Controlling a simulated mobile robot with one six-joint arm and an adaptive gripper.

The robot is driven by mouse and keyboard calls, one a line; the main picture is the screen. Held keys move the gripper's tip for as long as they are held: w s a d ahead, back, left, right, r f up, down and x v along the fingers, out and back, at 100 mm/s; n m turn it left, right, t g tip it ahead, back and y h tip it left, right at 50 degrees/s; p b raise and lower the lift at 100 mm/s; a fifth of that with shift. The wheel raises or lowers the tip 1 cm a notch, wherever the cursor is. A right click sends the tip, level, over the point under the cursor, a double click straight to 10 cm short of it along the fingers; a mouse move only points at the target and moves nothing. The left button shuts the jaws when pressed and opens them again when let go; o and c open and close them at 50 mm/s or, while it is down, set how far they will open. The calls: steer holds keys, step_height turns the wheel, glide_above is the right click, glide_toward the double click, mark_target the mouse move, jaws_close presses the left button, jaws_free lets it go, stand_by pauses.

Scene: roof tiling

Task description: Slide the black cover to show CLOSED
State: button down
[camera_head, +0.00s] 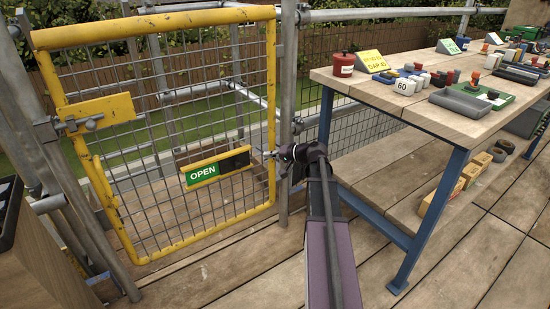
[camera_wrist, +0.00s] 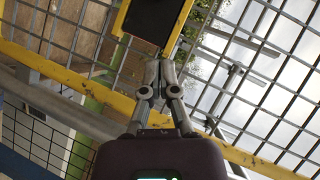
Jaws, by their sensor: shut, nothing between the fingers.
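A yellow-framed sliding sign (camera_head: 217,165) hangs on the yellow mesh gate. Its left part shows a green panel reading OPEN (camera_head: 202,174). The black cover (camera_head: 236,163) sits over the right part of the sign. My gripper (camera_head: 268,154) is shut and empty, just right of the sign's right end. In the wrist view the black cover (camera_wrist: 152,20) is at the top, just beyond the closed fingertips (camera_wrist: 158,68). I cannot tell whether the fingertips touch the sign. Whatever lies behind the cover is hidden.
A yellow latch plate (camera_head: 97,113) is on the gate's left side. A grey scaffold post (camera_head: 286,110) stands right beside my gripper. A workbench (camera_head: 445,110) at the right holds cups, trays and small signs. Yellow boxes (camera_head: 470,172) sit on its lower shelf. The plank floor in front is mostly clear.

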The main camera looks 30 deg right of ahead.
mark_target(247, 162)
steer(key=b+x, duration=0.1)
steer(key=x, duration=0.4)
steer(key=s+a+b+x, duration=0.1)
steer(key=x, duration=0.1)
steer(key=shift+w+a+f+b, duration=0.1)
steer(key=shift+a+f+b, duration=0.05)
steer(key=shift+f+b, duration=0.2)
steer(key=shift+w+a+f+b, duration=0.15)
steer(key=shift+a+f+b, duration=0.2)
steer(key=shift+a, duration=0.5)
